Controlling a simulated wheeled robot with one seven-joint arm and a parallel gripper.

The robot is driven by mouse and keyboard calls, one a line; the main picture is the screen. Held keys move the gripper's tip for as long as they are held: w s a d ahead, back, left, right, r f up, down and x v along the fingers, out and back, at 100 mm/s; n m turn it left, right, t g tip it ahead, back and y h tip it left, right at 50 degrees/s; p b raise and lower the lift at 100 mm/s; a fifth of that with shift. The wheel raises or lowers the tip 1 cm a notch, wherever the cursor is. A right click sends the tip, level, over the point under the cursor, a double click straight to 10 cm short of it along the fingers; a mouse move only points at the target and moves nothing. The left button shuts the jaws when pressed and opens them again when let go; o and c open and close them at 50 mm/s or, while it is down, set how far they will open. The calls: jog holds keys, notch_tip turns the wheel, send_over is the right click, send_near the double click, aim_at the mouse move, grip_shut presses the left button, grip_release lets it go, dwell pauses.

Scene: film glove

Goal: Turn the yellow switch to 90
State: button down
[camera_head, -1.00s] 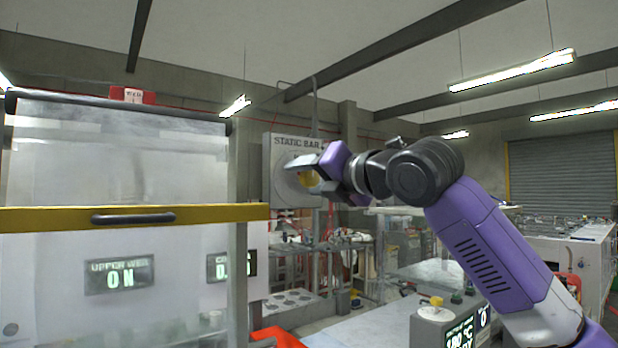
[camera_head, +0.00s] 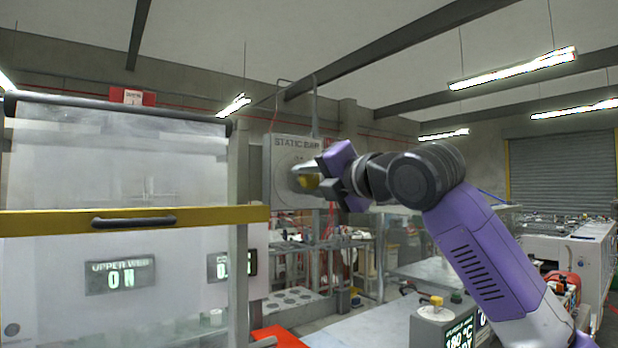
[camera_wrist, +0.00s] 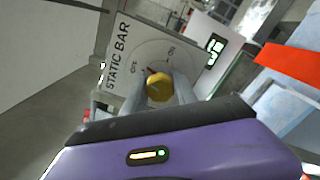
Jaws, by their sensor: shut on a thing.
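The yellow switch (camera_wrist: 158,87) is a faceted knob on the round dial of a grey box (camera_wrist: 137,52) marked STATIC BAR. The dial carries small labels, apparently OFF and ON, and a red mark near the knob. In the head view the yellow switch (camera_head: 309,183) shows partly behind my fingers, on the same box (camera_head: 283,196) on its post. My gripper (camera_wrist: 160,92) has one finger on each side of the knob and is shut on it. In the head view my gripper (camera_head: 308,179) reaches the dial from the right. The switch's exact angle is hard to read.
A clear-fronted cabinet (camera_head: 120,170) with a yellow rail and dark handle stands left of the box. A smaller grey unit (camera_head: 432,325) with another yellow knob stands below my arm. Benches and racks fill the background.

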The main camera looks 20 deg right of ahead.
jog(key=m, duration=0.3)
jog(key=shift+m+p, duration=0.4)
jog(key=m, duration=0.3)
jog(key=shift+m+p, duration=0.3)
jog(key=m, duration=0.3)
jog(key=shift+m+p, duration=0.3)
jog(key=shift+p, duration=0.05)
jog(key=shift+f+m+p, duration=0.1)
jog(key=shift+m+p, duration=0.25)
jog(key=shift+m, duration=1.55)
jog(key=shift+f, duration=0.1)
jog(key=c, duration=1)
grip_release()
